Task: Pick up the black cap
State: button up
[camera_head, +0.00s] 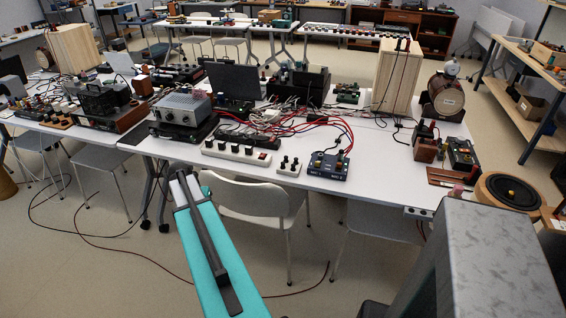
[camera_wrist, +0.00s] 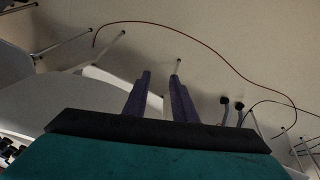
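My gripper (camera_head: 183,186) is in front of the long white table, over the floor and near the chairs. In the wrist view its two purple fingers (camera_wrist: 161,80) stand apart with nothing held between them; floor and chair parts show behind. I cannot pick out a black cap for certain. Small dark-topped parts stand on the table, on a white block (camera_head: 289,167) and on a blue control box (camera_head: 328,166), but they are too small to tell apart. My gripper touches none of these.
The white table (camera_head: 385,178) carries a grey power unit (camera_head: 182,109), a white power strip (camera_head: 236,152), tangled red and black cables and a wooden speaker box (camera_head: 396,76). A round black speaker (camera_head: 509,191) lies at the right end. A white chair (camera_head: 250,199) stands close by my gripper.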

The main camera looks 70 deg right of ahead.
jog(key=s+d+r+m, duration=0.1)
jog(key=s+d+r, duration=0.1)
jog(key=d+r, duration=0.2)
jog(key=s+d+r+m+h+p, duration=0.1)
jog(key=s+d+r, duration=0.1)
jog(key=d+r, duration=0.2)
jog(key=s+d+r+m, duration=0.2)
jog(key=d+r, duration=0.3)
jog(key=d, duration=0.1)
jog(key=shift+s+d+p, duration=0.1)
jog(key=shift+d+p, duration=0.2)
jog(key=shift+d, duration=0.05)
jog(key=s+d+r+m+h, duration=0.1)
jog(key=s+d+r+m, duration=0.3)
jog(key=s+d+r, duration=0.4)
jog(key=s+d, duration=0.3)
jog(key=s, duration=0.1)
jog(key=shift+s+d+r+g+p, duration=0.3)
jog(key=shift+d+g, duration=0.05)
jog(key=shift+g, duration=0.05)
jog(key=shift+f, duration=0.15)
jog(key=p, duration=0.2)
send_over(283, 163)
jog(key=w+a, duration=0.1)
jog(key=a, duration=0.2)
notch_tip(283, 163, down, 8)
jog(key=shift+d, duration=0.25)
